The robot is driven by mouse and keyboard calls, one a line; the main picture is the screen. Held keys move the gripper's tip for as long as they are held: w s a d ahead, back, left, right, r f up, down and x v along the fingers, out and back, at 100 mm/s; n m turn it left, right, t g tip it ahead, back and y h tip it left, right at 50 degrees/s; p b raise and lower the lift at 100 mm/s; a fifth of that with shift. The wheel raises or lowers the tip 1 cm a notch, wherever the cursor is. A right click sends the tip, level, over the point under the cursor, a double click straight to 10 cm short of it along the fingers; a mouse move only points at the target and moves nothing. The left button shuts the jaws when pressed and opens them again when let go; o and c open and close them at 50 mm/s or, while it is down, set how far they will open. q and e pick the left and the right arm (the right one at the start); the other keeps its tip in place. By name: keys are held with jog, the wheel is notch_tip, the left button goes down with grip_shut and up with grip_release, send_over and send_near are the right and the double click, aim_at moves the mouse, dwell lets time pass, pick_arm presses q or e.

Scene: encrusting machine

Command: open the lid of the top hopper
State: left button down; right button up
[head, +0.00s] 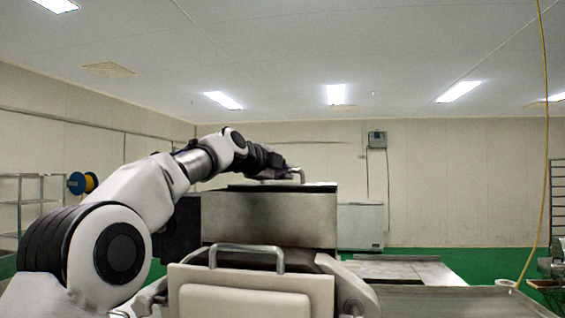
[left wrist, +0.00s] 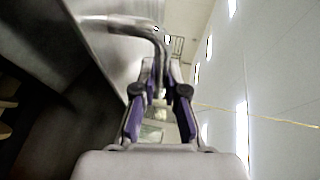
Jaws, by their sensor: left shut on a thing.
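The top hopper (head: 270,220) is a metal box in the middle of the head view. Its lid (head: 318,184) is at the top edge, with a dark strip under it; I cannot tell whether it is raised. A bent metal handle (head: 301,173) stands on the lid. My left gripper (head: 284,172) reaches over from the left and is at this handle. In the left wrist view the handle (left wrist: 125,22) curves in between the fingers of my left gripper (left wrist: 158,68), which is shut on it. My right gripper does not show.
A pale panel with its own metal handle (head: 247,247) stands in front of the hopper. Metal tables (head: 410,270) are to the right. A yellow hose (head: 546,150) hangs at the far right. A white chest (head: 361,226) is behind. Space above the hopper looks clear.

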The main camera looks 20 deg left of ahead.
pick_arm(q)
jog(key=shift+f, duration=0.1)
jog(key=c, duration=1.5)
grip_release()
jog(key=shift+v, duration=3.6)
